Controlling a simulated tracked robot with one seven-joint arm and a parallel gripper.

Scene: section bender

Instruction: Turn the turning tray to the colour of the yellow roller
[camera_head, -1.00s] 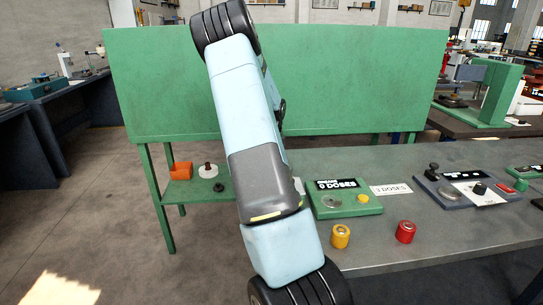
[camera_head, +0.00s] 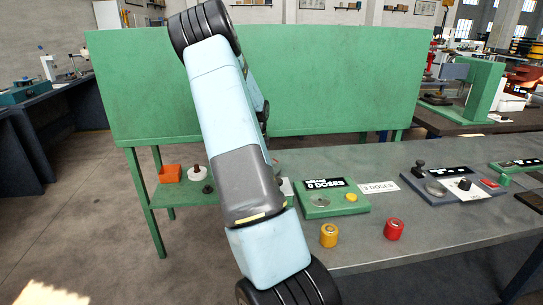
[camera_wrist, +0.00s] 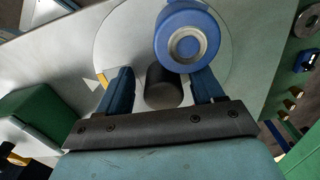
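The yellow roller (camera_head: 329,236) stands on the grey bench in the head view, left of a red roller (camera_head: 394,229). In the wrist view, a pale round disc (camera_wrist: 125,42), which looks like the turning tray, lies beyond my gripper (camera_wrist: 163,80). A blue roller (camera_wrist: 187,38) with a grey centre is over the disc. My gripper's two blue fingers are apart, with a dark cylinder (camera_wrist: 162,90) seen between them. I cannot tell whether they touch it. A small yellow mark (camera_wrist: 103,80) shows beside the left finger. My gripper and the disc do not show in the head view.
A green dose unit (camera_head: 333,198) reading 0 doses sits on the bench (camera_head: 430,235), beside a card (camera_head: 378,187) reading 3 doses. A dark control box (camera_head: 450,186) stands farther right. A tall green panel (camera_head: 330,75) rises behind. A green block (camera_wrist: 38,118) shows at left in the wrist view.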

